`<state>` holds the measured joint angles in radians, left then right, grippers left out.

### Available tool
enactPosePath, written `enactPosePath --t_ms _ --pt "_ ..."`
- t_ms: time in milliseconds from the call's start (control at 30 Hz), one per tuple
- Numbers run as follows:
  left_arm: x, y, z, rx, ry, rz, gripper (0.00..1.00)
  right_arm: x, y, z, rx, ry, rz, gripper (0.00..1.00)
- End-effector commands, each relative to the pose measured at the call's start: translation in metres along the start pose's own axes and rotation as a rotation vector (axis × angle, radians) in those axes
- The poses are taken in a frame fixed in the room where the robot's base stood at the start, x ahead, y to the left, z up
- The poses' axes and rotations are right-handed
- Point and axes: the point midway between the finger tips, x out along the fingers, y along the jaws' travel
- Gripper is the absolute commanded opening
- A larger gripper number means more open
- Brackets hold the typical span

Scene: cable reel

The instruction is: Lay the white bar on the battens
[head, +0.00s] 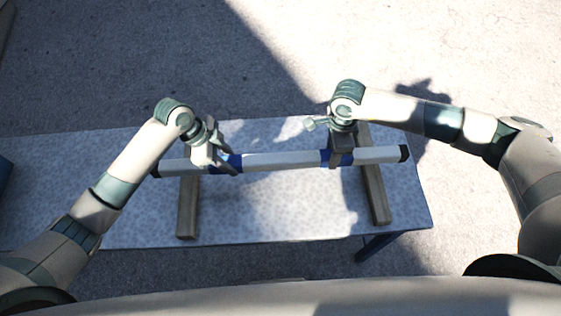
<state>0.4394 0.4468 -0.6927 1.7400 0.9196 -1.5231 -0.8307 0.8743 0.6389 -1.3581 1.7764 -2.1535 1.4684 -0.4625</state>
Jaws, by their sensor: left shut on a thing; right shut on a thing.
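A white bar (280,160) with black ends and blue bands lies crosswise over the table in the head view. Two wooden battens run front to back: the left batten (187,208) and the right batten (376,195). The bar passes across both battens; I cannot tell whether it touches them or hangs just above. My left gripper (228,165) is shut on the bar at the left blue band, right of the left batten. My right gripper (338,158) is shut on the bar at the right blue band, left of the right batten. The fingers hide parts of the bar.
The speckled table (275,213) is clear between and in front of the battens. Its right edge is just beyond the right batten. A dark blue object (4,182) shows at the far left edge. Concrete ground surrounds the table, partly in shadow.

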Motion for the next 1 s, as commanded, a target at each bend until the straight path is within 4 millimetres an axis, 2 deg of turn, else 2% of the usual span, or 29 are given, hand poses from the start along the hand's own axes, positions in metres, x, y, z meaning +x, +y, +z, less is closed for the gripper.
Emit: enactPosePath --t_ms 600,1000 --pt "-0.0018 -0.0006 -0.0005 0.0 0.0 -0.001 0.0 -0.0017 -0.0004 -0.0004 0.001 0.0 -0.001 0.0" --pt "0.0066 -0.0006 0.0029 0.0 0.0 -0.002 0.0 0.0074 -0.0004 -0.0004 0.001 0.0 -0.001 0.0"
